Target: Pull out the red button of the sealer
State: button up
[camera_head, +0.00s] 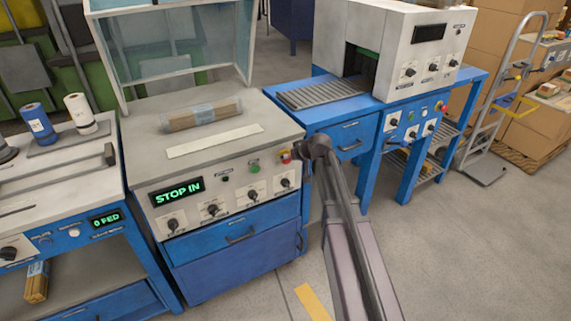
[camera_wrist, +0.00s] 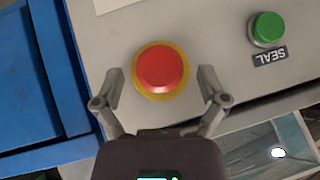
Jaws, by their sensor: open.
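The sealer (camera_head: 215,185) is the grey-topped machine with a blue lower body, and its display reads "STOP IN". Its red button (camera_head: 285,155) sits at the right end of the front panel, beside my gripper in the head view. In the wrist view the red button (camera_wrist: 162,67) is a round red cap on a yellow ring. My gripper (camera_wrist: 162,88) is open, with one finger on each side of the button's lower part. A clear gap shows between the fingers and the cap. In the head view my wrist hides the fingers.
A green button (camera_wrist: 267,28) labelled SEAL is on the same panel, to the right in the wrist view. Several black knobs (camera_head: 213,209) line the panel. A wrapped bundle (camera_head: 202,114) lies on the sealer's top. Open floor (camera_head: 450,250) is to the right.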

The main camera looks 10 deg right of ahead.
jog(key=shift+w+a+f, duration=0.2)
jog(key=shift+w+f, duration=0.1)
grip_shut()
jog(key=shift+s+d, duration=0.25)
jog(key=shift+s, duration=0.65)
grip_release()
